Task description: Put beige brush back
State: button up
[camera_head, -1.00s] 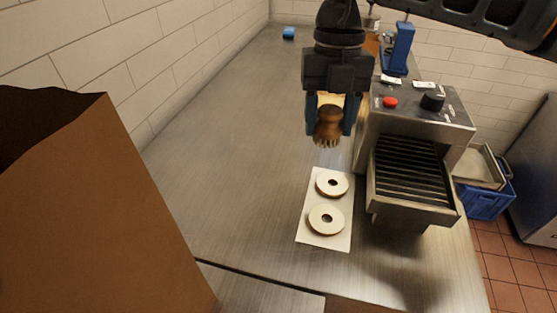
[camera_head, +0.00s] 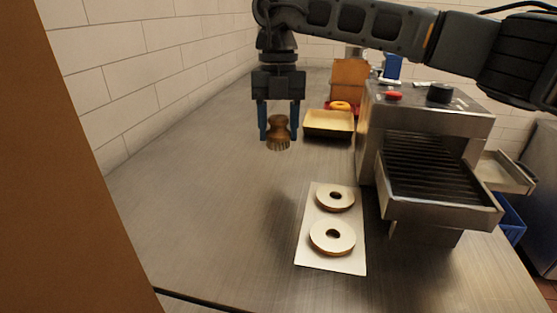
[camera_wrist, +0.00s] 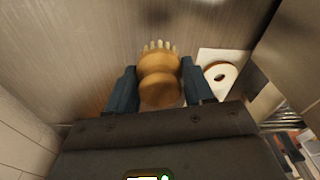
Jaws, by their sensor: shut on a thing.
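My gripper (camera_head: 278,122) is shut on the beige brush (camera_head: 278,131), which has a brown wooden knob and pale bristles pointing down. It hangs above the steel counter, left of a yellow tray. In the wrist view the brush (camera_wrist: 159,78) sits between the two blue fingers (camera_wrist: 160,90), its bristles at the far side. The brush is clear of the counter as far as I can tell.
A yellow tray (camera_head: 328,122) stands behind, left of the conveyor toaster (camera_head: 440,170). Two bagel halves (camera_head: 334,217) lie on a white sheet (camera_head: 313,261) in front. A brown panel (camera_head: 60,200) blocks the left edge. The counter's left middle is clear.

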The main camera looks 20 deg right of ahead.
aim_at(278, 115)
jog(key=shift+f, duration=3.1)
jog(key=shift+f, duration=0.15)
jog(key=o, duration=1)
jog(key=r, duration=0.4)
jog(key=w+r, duration=0.1)
jog(key=r, duration=0.7)
jog(key=shift+w+d+r, duration=0.1)
jog(key=shift+w+d, duration=0.05)
jog(key=shift+d, duration=0.15)
